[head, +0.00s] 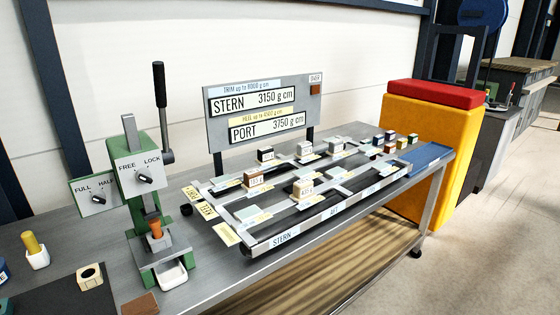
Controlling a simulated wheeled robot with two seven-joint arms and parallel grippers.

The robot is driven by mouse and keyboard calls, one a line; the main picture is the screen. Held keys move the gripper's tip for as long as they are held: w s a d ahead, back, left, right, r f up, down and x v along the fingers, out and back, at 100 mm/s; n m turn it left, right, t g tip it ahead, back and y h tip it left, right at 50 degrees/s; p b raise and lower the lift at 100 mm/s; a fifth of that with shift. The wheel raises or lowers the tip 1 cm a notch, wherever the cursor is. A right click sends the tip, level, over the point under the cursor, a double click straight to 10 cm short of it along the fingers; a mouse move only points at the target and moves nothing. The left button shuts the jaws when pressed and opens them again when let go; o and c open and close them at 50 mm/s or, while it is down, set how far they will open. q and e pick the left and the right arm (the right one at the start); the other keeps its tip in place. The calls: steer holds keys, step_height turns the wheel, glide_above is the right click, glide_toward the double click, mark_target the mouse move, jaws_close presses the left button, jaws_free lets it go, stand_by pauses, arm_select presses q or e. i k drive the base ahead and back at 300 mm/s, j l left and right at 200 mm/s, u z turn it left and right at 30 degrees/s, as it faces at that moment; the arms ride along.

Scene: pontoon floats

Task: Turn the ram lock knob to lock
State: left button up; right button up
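The ram lock knob (144,179) is a small black knob on a white plate marked FREE at left and LOCK at right. The plate (136,168) is on the front of a green press (145,206) on the left part of the grey table. The knob is too small to tell for sure which mark it points to. A second black knob (98,199) sits on a side plate marked FULL and HALF. The press has a long black-handled lever (160,90) standing upright. Neither gripper is in the head view.
A float frame (360,200) with several labelled blocks stands right of the press. A display board (264,110) reads STERN 3150 and PORT 3750. A yellow peg in a white cup (37,252) and a cream block (90,276) stand at front left.

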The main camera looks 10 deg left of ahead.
mark_target(144, 176)
steer(key=j+u, duration=0.15)
steer(key=u, duration=1)
